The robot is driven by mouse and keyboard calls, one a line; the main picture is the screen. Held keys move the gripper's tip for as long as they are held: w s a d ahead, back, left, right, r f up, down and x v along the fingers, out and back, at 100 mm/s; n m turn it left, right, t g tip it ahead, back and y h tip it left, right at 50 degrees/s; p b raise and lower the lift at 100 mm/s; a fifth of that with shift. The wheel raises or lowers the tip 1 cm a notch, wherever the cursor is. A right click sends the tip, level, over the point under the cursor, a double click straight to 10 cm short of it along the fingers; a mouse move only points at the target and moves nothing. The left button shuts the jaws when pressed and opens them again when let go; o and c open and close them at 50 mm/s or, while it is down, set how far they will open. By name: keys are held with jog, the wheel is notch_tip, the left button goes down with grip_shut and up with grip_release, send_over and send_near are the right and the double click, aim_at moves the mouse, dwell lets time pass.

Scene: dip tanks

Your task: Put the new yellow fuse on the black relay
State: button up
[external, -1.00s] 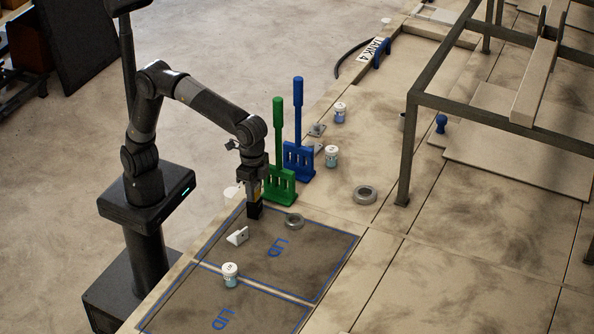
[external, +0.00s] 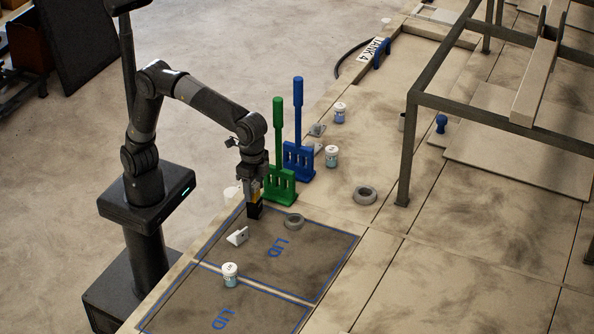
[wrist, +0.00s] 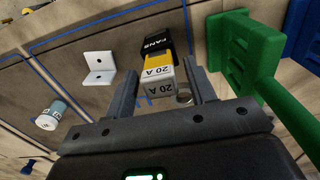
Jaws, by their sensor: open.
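The yellow fuse (wrist: 158,70), with a pale end marked 20 A, stands on the black relay (wrist: 157,44), which is marked FANS. In the external view the fuse (external: 255,197) shows as a small yellow patch above the black relay (external: 254,211). My gripper (wrist: 160,68) is open, with one finger on each side of the fuse. A gap shows beside the fingers in the wrist view. I cannot tell whether the fuse is fully seated, as its underside is hidden.
A green lever switch (external: 279,185) stands close to the right of my gripper, with a blue one (external: 298,160) behind it. A white bracket (external: 237,236), a grey ring (external: 294,221) and a small jar (external: 230,274) stand nearby on the lids.

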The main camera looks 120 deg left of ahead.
aim_at(253, 184)
notch_tip(253, 184, up, 10)
jog(key=shift+r, duration=0.2)
jog(key=s+a+r+t, duration=0.1)
jog(key=s+a, duration=0.5)
jog(key=s, duration=0.2)
jog(key=s+a+f+t, duration=0.2)
jog(key=s+a+f, duration=0.2)
jog(key=s+f, duration=0.4)
jog(key=s+a+f+t, duration=0.2)
jog(key=s+a+f, duration=0.2)
jog(key=s+f, duration=0.4)
jog(key=s, duration=0.7)
jog(key=shift+s+f+t, duration=0.15)
jog(key=shift+f+t, duration=0.05)
jog(key=shift+t, duration=0.1)
